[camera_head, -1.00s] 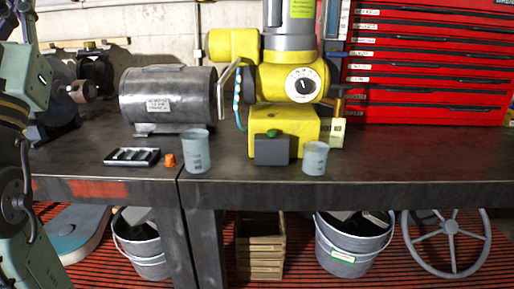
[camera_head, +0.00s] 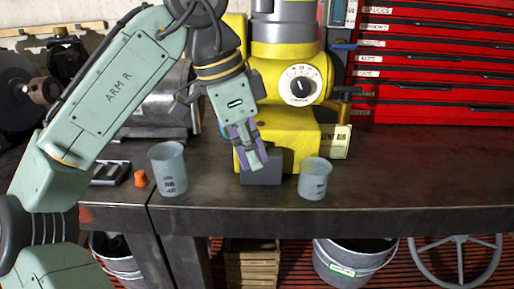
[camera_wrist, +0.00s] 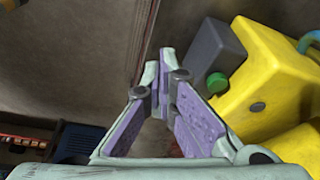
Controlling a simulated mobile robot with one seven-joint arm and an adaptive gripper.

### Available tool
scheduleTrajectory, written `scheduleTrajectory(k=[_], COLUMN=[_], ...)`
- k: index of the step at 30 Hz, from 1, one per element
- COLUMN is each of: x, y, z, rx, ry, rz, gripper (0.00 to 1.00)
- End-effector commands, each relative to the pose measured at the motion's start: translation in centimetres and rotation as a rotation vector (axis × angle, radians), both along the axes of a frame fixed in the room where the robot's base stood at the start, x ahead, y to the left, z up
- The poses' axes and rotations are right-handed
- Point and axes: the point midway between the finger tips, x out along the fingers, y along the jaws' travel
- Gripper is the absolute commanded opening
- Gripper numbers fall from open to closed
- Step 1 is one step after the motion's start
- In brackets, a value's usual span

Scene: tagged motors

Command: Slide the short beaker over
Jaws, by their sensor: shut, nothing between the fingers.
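Two grey translucent beakers stand upright on the dark workbench (camera_head: 400,190). The short beaker (camera_head: 315,180) is at the right, near the front edge. The taller beaker (camera_head: 169,170) is at the left, also near the front. My gripper (camera_head: 256,166) is between the two beakers, pointing down in front of the grey box and apart from both. In the wrist view my gripper (camera_wrist: 158,75) shows its purple-padded fingers meeting at the tips with nothing held. Neither beaker can be made out in the wrist view.
A grey box (camera_head: 262,178) with a green button (camera_wrist: 217,83) stands before a yellow machine (camera_head: 300,140). An orange cap (camera_head: 141,179) and black tray (camera_head: 110,173) lie left of the taller beaker. A red tool chest (camera_head: 435,70) stands behind. The bench right of the short beaker is clear.

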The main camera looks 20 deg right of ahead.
Motion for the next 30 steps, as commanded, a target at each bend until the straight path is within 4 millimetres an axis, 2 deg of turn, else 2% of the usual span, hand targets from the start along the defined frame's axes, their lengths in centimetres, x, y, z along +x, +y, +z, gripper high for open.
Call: scheduleTrajectory(k=[1, 9, 15, 18, 30], x=[-0.1, 0.0, 0.0, 0.0, 0.0], y=[-0.4, -2.1, -4.9, -5.6, -6.1], z=[-1.3, -6.7, -6.5, -6.5, -6.6], rx=[-0.002, -0.004, -0.002, -0.002, -0.004], ry=[0.004, 0.002, -0.002, -0.002, -0.002], rz=[-0.005, -0.002, 0.0, 0.001, 0.002], gripper=[0.0, 0.0, 0.0, 0.0, 0.0])
